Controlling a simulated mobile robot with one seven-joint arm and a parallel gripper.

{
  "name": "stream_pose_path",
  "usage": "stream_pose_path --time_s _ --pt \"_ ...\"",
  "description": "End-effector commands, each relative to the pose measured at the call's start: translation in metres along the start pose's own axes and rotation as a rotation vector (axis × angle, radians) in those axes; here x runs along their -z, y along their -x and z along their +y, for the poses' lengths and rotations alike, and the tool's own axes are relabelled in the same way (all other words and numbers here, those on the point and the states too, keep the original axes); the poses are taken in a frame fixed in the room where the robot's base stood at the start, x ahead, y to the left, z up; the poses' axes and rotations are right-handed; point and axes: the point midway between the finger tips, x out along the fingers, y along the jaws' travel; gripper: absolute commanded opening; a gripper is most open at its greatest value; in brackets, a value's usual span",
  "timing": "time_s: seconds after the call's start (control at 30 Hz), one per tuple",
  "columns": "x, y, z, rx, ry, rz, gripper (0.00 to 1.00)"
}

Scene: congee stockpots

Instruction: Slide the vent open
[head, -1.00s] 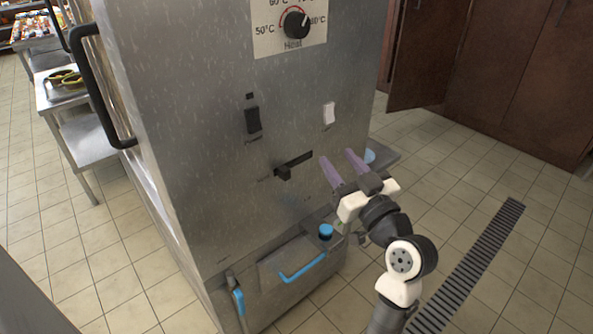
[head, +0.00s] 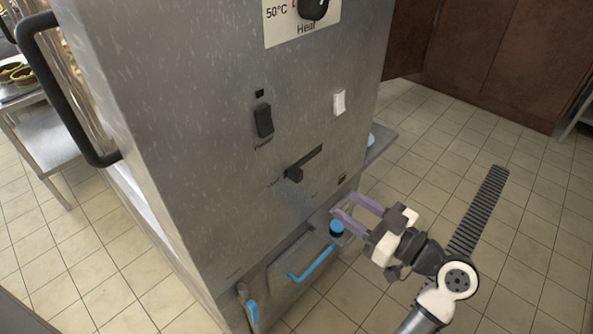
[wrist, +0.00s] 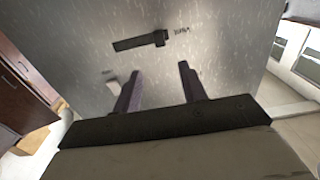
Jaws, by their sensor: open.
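The vent slider (head: 294,174) is a black knob on a dark slot (head: 312,160) in the cabinet's metal front. The knob sits at the slot's left end in the head view. In the wrist view the knob (wrist: 160,37) shows above the fingers, at the right end of the slot. My gripper (head: 345,206) is open and empty, with two purple fingers. It is below and to the right of the vent in the head view, apart from the knob. The fingers also show in the wrist view (wrist: 158,82), pointing toward the metal front.
Above the vent are a black switch (head: 264,120), a white switch (head: 339,102) and a heat dial (head: 312,8). Below are a blue cap (head: 336,228) and a blue handle (head: 312,264). A black door handle (head: 66,90) juts out at left.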

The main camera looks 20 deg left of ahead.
Motion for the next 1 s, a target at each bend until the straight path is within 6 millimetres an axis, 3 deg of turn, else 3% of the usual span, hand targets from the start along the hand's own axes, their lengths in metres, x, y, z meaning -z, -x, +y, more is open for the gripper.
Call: stream_pose_path --time_s 0.6,0.8,1.0 --pt "0.002 -0.115 -0.001 0.003 -0.001 0.000 0.42" --pt "0.001 -0.131 0.000 0.000 -0.001 0.000 0.42" --pt "0.000 -0.134 0.000 0.000 0.000 0.000 0.42"
